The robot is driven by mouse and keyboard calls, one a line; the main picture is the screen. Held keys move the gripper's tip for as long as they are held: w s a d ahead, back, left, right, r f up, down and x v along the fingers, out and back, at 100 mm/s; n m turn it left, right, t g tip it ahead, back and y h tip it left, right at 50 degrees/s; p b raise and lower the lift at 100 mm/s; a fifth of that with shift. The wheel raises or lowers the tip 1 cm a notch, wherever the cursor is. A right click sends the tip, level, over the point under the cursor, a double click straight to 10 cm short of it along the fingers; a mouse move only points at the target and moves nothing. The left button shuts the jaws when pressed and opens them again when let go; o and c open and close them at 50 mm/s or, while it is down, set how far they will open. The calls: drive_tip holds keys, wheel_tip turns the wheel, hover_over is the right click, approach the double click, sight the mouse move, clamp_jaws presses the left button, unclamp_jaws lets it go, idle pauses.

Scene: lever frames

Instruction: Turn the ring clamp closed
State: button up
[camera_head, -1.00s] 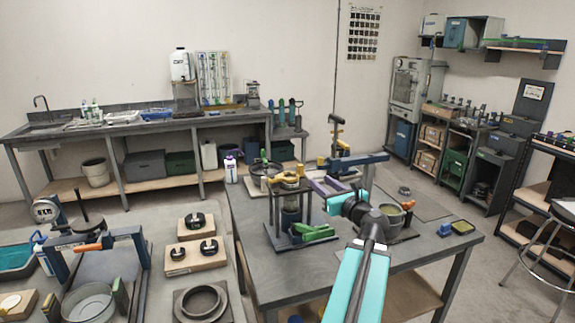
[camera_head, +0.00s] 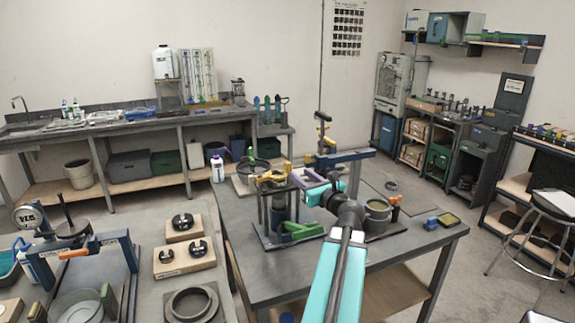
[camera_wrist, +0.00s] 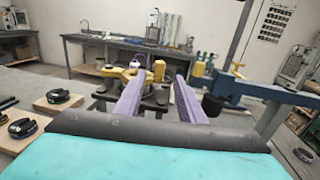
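A yellow clamp-like ring (camera_head: 273,181) sits on top of a dark post stand (camera_head: 290,222) on the near table. It looks like the ring clamp, though its closure is too small to read. In the wrist view the yellow part (camera_wrist: 113,78) is ahead, mostly left of the left finger. A yellow bit (camera_wrist: 158,70) shows between the fingertips. My gripper (camera_wrist: 162,76) has two purple fingers, apart, with nothing visibly held. In the head view my gripper (camera_head: 306,178) is just right of the yellow ring. I cannot tell whether it touches it.
A grey pot (camera_head: 377,210) with an orange handle stands close to the right of my arm. A blue-barred upright frame (camera_head: 340,157) rises behind my gripper. A green part (camera_head: 303,230) lies at the stand's foot.

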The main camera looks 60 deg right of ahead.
sight(289, 166)
drive_tip(key=shift+p+x, duration=1.25)
drive_tip(key=shift+x, duration=4.05)
clamp_jaws()
